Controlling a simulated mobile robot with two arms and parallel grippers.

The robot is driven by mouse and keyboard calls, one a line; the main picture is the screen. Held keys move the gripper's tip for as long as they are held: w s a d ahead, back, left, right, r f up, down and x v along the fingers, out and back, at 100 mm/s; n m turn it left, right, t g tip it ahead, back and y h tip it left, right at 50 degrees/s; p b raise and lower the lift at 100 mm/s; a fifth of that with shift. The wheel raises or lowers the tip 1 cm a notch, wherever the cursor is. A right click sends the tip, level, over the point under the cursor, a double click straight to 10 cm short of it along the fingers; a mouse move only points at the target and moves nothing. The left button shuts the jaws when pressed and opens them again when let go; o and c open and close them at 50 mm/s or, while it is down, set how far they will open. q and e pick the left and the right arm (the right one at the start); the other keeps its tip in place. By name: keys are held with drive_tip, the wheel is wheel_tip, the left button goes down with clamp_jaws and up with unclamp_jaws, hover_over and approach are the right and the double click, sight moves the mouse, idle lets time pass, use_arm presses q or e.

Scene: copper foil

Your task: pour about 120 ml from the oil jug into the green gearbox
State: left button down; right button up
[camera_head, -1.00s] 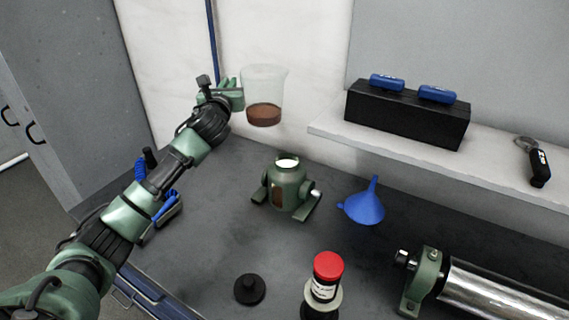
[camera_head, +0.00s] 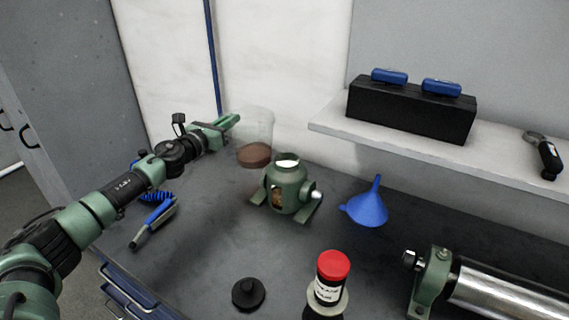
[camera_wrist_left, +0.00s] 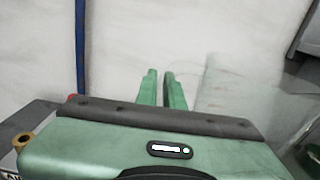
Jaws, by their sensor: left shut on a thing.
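The oil jug (camera_head: 255,138) is a clear beaker with brown oil in its lower part. It appears close to upright, up and left of the gearbox in the head view. I cannot tell whether its base touches the bench. My left gripper (camera_head: 231,121) is shut on the jug's left side; the exact grip is unclear. In the left wrist view its green fingers (camera_wrist_left: 162,88) show close together, with the jug (camera_wrist_left: 235,95) faint to their right. The green gearbox (camera_head: 287,190) stands upright on the bench, with a pale round opening on top. My right gripper is not in view.
A red-capped bottle (camera_head: 330,280) and a black cap (camera_head: 248,293) are in front. A metal cylinder (camera_head: 505,290) lies at right. A shelf (camera_head: 390,148) juts out behind. Blue-handled tools (camera_head: 156,215) lie left.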

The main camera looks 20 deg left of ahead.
use_arm(q)
drive_tip(key=shift+m+h, duration=0.7)
drive_tip(key=shift+h, duration=0.2)
drive_tip(key=f, duration=0.1)
drive_tip(key=s+a+f, duration=0.1)
drive_tip(key=s+f+b, duration=0.1)
drive_tip(key=shift+a+f, duration=0.3)
drive_tip(key=shift+f, duration=0.1)
drive_tip(key=shift+r, duration=0.15)
